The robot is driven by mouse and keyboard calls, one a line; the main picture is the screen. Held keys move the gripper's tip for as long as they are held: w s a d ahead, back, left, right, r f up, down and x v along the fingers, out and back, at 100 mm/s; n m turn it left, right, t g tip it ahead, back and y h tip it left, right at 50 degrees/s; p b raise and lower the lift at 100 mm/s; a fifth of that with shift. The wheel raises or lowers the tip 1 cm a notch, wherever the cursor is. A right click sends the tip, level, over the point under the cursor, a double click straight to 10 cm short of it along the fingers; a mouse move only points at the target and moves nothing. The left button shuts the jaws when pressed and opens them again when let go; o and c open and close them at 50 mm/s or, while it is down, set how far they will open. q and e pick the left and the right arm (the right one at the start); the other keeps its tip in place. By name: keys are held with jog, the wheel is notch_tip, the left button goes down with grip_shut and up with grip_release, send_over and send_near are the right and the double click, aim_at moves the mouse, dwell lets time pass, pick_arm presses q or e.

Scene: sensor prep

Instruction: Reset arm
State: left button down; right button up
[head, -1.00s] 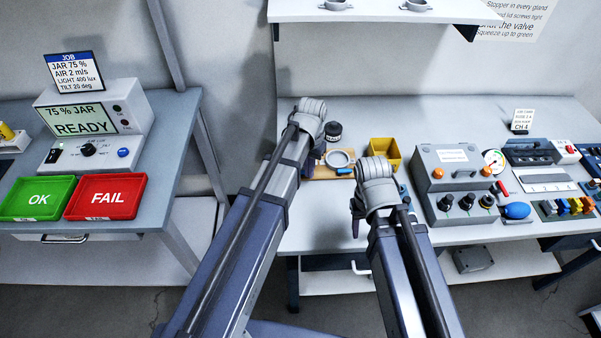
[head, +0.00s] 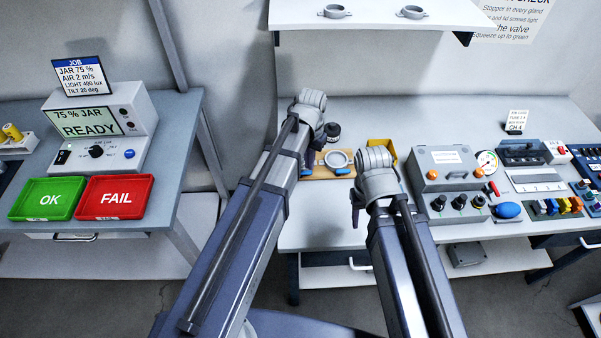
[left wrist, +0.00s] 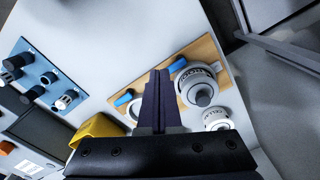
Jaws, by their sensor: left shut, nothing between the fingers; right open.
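My left arm reaches over the right-hand bench in the head view, and its dark gripper (head: 308,158) hangs by a wooden board (head: 318,172). In the left wrist view its two dark fingers (left wrist: 158,98) are together with nothing between them, in front of the board (left wrist: 207,52). My right gripper (head: 357,208) hangs near the bench's front edge, empty; its fingers are small and partly hidden by the wrist, but it is open.
The board carries white round fittings (left wrist: 198,88) and blue levers (left wrist: 124,97). A yellow bin (head: 378,143) is partly behind my right wrist. A grey control box (head: 443,158) stands to the right. A red tray (head: 113,211) and green tray (head: 49,212) lie on the left bench.

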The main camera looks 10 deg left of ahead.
pick_arm(q)
jog(key=s+d, duration=0.3)
jog(key=s, duration=0.5)
jog(key=s+d+m+y, duration=0.1)
jog(key=s+d, duration=0.2)
jog(key=s, duration=0.4)
jog(key=shift+s, duration=0.4)
